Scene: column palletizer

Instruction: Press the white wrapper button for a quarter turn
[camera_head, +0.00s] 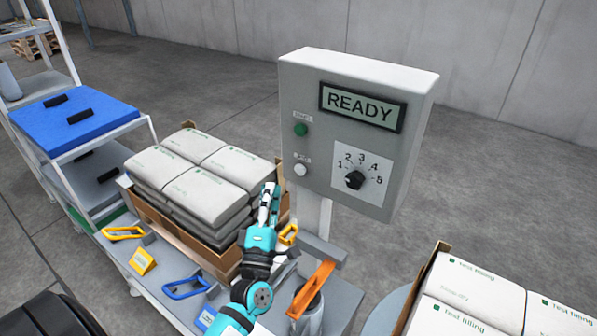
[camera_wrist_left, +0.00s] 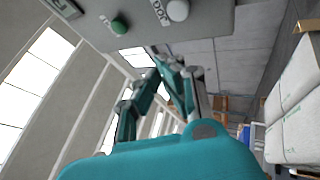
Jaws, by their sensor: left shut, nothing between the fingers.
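The white wrapper button (camera_head: 301,170) sits on the lower left of the grey control box (camera_head: 300,95), below a green button (camera_head: 301,130). The display (camera_head: 361,107) reads READY. The dial (camera_head: 355,180) has a black knob on a face numbered 1 to 5. My left gripper (camera_head: 269,190) is shut and empty, pointing up, to the left of and a little below the white button, apart from it in the picture. In the left wrist view the white button (camera_wrist_left: 178,10) and green button (camera_wrist_left: 119,27) show at the top, beyond the fingers (camera_wrist_left: 172,68). My right gripper is not in view.
A carton (camera_head: 190,236) of stacked white bags stands left behind my left gripper. Another carton (camera_head: 428,270) of bags is at the lower right. Yellow (camera_head: 123,233), blue (camera_head: 186,288) and orange (camera_head: 316,287) handles lie on or stand at the grey bench. A blue-topped cart (camera_head: 75,120) stands far left.

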